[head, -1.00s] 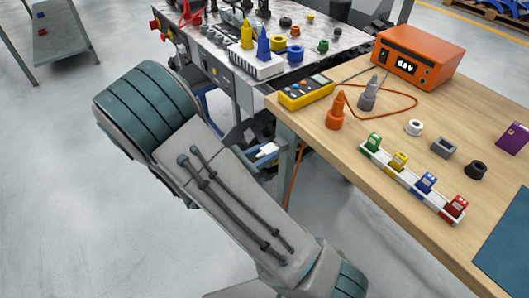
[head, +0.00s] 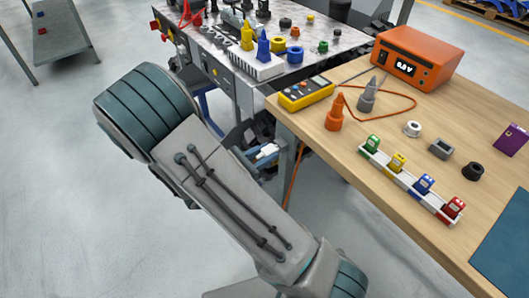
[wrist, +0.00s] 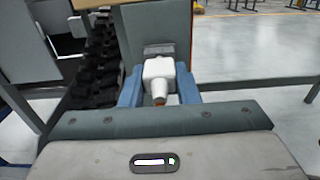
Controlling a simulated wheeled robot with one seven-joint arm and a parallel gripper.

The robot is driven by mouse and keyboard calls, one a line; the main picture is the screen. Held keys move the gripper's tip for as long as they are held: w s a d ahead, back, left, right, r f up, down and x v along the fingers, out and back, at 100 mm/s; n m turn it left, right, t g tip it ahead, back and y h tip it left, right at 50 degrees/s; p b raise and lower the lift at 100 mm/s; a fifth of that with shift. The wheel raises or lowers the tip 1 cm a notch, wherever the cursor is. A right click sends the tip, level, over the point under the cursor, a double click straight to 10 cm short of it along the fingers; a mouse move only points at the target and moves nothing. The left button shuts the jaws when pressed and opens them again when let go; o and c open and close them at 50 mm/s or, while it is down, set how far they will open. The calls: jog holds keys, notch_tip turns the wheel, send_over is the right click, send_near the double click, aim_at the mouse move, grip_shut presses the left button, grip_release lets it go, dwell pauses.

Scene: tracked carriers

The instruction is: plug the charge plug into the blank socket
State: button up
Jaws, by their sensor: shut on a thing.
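In the wrist view, my gripper (wrist: 159,90) has its blue fingers shut on the white charge plug (wrist: 158,70), one on each side. The plug's brown cable end points back toward my wrist. Just beyond the plug is a grey block (wrist: 158,49) on a grey-green panel (wrist: 160,25); it may be a socket. The plug hides its lower part, so I cannot tell if they touch or whether it is blank. In the head view, the white plug (head: 266,151) and blue fingers show small under the bench edge, partly hidden by my arm.
Dark tracks (wrist: 97,50) stand left of the panel in the wrist view. The wooden bench (head: 330,165) bears an orange meter (head: 418,57), a yellow multimeter (head: 306,93) and a white rack of coloured blocks (head: 410,182). Open floor lies left.

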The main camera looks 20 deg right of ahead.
jog(key=shift+d, duration=0.25)
dwell(0.3)
jog(key=o, duration=1.1)
jog(key=shift+w, duration=0.1)
jog(key=shift+c, duration=0.2)
jog(key=p+v, duration=0.2)
jog(key=v, duration=1.2)
jog(key=s+d+r+m+g+y+p, duration=0.35)
jog(key=d+r+m+p, duration=0.2)
jog(key=r, duration=0.25)
jog(key=s+d+r+m+g+y+p, duration=0.3)
jog(key=d+r+m+g+y+p, duration=0.15)
jog(key=r+m, duration=0.2)
jog(key=s+r+m+t+y+p, duration=0.2)
jog(key=r+m+y+p, duration=0.2)
jog(key=r, duration=0.5)
jog(key=s+d+r+m+t+y+p, duration=0.1)
jog(key=r+m+t+y+p, duration=0.2)
jog(key=r, duration=0.5)
jog(key=m+y+p, duration=0.1)
jog(key=m+y, duration=0.1)
jog(key=shift+s+r+m+p, duration=0.35)
jog(key=shift+s+m+p, duration=0.05)
